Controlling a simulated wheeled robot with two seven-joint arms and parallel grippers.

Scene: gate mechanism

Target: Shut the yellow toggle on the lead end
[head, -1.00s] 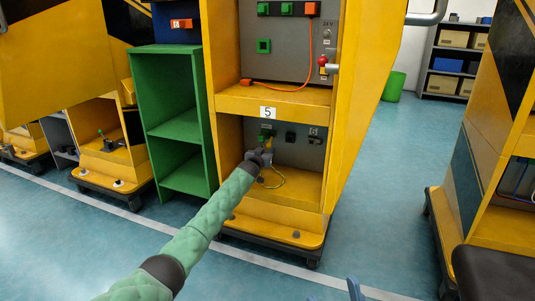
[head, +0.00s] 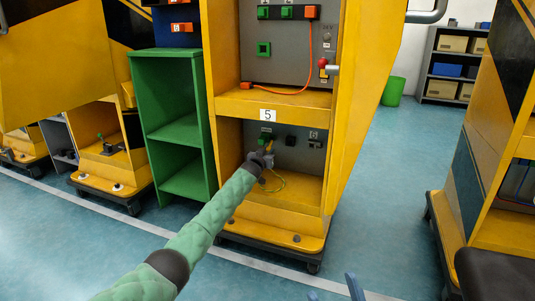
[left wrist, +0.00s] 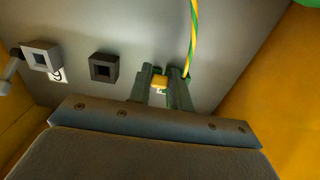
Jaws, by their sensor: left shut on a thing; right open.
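The yellow toggle (left wrist: 160,82) shows as a small yellow block between the fingertips of my left gripper (left wrist: 160,90) in the left wrist view. My left gripper (head: 264,157) is shut on it, in the lower bay of the yellow cabinet. A green-and-yellow lead (left wrist: 192,38) runs close beside the fingers; in the head view its loop (head: 277,182) hangs below the gripper. The lead end is at the grey panel, largely hidden by the fingers, so I cannot tell how far the toggle is turned. My right gripper (head: 334,292) shows only its two blue tips, apart and empty, at the bottom edge.
The cabinet's yellow side wall (left wrist: 290,95) stands close by. A green shelf (head: 165,125) is left of the cabinet (head: 228,60). The floor to the right is open.

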